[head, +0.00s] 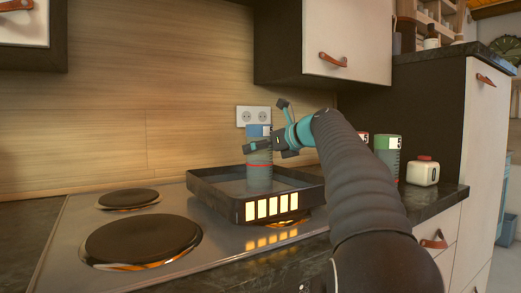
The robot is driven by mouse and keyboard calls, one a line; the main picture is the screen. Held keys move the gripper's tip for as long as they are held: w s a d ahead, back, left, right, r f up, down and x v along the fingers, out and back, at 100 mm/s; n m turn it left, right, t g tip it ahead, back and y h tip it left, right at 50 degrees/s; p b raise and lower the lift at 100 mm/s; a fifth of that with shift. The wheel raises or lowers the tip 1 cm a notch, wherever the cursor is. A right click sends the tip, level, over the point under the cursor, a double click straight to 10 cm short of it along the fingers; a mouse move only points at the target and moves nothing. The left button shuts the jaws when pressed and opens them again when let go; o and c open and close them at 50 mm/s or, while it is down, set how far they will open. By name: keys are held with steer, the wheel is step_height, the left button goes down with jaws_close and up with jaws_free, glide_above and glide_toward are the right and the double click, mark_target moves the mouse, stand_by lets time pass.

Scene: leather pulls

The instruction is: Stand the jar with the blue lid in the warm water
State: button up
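The jar with the blue lid (259,172) is upright inside a dark rectangular pan (204,196) on the stove. It has a grey-green body with a thin red band, and its base is low inside the pan. The water inside the pan is hard to make out. My gripper (265,125) is at the jar's upper part, with its fingers spread wide. One finger crosses in front of the jar just below the lid, and the other points up to the right of it. I cannot tell whether a finger touches the jar.
Several glowing bars show on the pan's front. Two round burners (143,242) lie left on the hob. A cabinet (347,45) hangs above.

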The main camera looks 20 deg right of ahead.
steer(key=v, duration=1.2)
